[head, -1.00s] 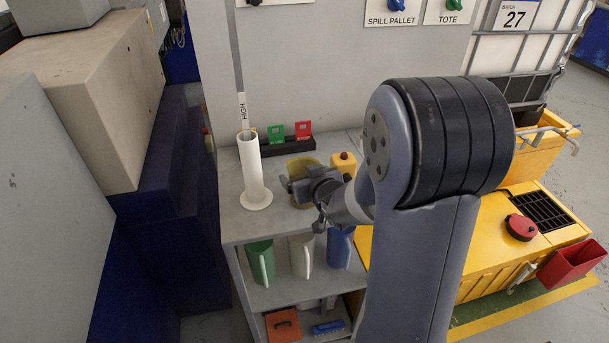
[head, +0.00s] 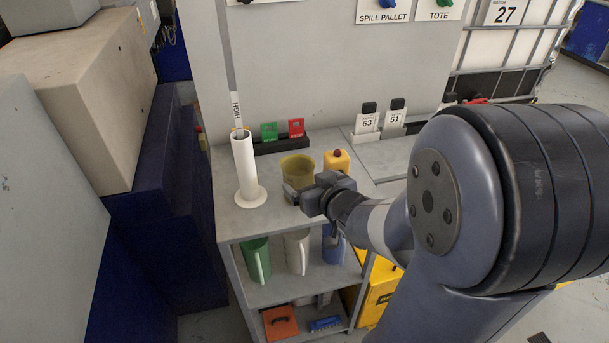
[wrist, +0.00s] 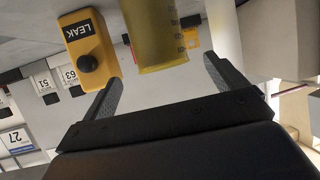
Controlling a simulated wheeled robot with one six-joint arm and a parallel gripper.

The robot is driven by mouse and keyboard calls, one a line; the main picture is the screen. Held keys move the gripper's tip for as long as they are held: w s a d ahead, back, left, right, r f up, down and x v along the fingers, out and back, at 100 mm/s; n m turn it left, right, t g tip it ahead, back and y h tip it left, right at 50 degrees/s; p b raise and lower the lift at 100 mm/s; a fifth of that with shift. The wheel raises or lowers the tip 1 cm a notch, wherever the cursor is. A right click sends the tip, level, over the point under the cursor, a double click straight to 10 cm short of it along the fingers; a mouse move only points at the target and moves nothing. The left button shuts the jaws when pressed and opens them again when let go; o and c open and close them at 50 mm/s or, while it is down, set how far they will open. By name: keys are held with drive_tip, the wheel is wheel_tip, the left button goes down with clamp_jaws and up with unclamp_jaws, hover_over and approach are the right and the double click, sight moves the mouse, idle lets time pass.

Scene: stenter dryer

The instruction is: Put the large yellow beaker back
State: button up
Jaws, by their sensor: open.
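The yellow beaker (head: 297,170) is translucent and stands upright on the grey bench top, right of the white tube. My gripper (head: 300,194) is at its near side and hides part of its lower front. In the wrist view, which looks upside down, the beaker (wrist: 157,35) shows graduation marks and lies ahead between the two spread fingers of my gripper (wrist: 163,72). The fingers are open and a gap shows on both sides of the beaker. I see nothing held.
The white tube (head: 245,170) stands close on the left. A yellow LEAK box (head: 337,161) is close on the right. A black holder with green and red tags (head: 282,144) is behind. Green (head: 256,258), white (head: 297,250) and blue (head: 333,245) jugs stand on the shelf below.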

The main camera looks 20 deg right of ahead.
drive_tip(key=shift+p+v, duration=0.3)
drive_tip(key=shift+v, duration=1.45)
idle(0.7)
